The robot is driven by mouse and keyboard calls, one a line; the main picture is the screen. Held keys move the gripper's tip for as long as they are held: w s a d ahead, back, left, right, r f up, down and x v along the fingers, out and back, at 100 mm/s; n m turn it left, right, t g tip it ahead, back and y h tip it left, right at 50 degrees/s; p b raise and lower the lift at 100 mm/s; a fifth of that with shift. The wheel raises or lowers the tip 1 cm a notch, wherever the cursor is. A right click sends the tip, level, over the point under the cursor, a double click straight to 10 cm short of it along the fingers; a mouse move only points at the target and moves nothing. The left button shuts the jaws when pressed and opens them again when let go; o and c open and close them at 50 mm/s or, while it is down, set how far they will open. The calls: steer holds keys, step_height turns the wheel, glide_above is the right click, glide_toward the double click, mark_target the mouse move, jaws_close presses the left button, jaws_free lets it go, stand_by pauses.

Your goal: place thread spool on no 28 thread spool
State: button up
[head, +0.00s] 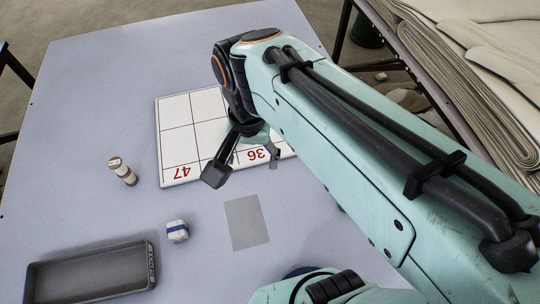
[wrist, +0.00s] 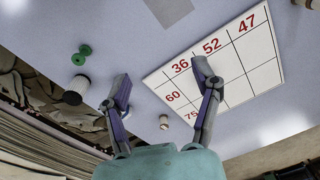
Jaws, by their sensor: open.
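In the wrist view there is a green spool (wrist: 83,54), a white spool with dark ends (wrist: 77,88), and a small cream-and-brown cylinder (wrist: 163,121). I cannot tell which is no 28. My gripper (head: 244,166) is above the board in the head view. My arm hides much of the table's right side in the head view.
The white board (head: 176,139) has a black grid and red numbers, including 36 and 47. A grey tray (head: 90,273), a white block with a blue band (head: 177,231) and a grey square (head: 247,222) lie in front. Folded cloth (head: 500,90) is at the right. The far left table is clear.

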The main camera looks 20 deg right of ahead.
steer(key=s+d+f+n, duration=0.2)
steer(key=s+d+n, duration=0.2)
steer(key=s, duration=0.6)
steer(key=shift+s+f+n+g+y, duration=0.15)
steer(key=shift+s+n+g+y, duration=0.2)
steer(key=shift+n, duration=0.35)
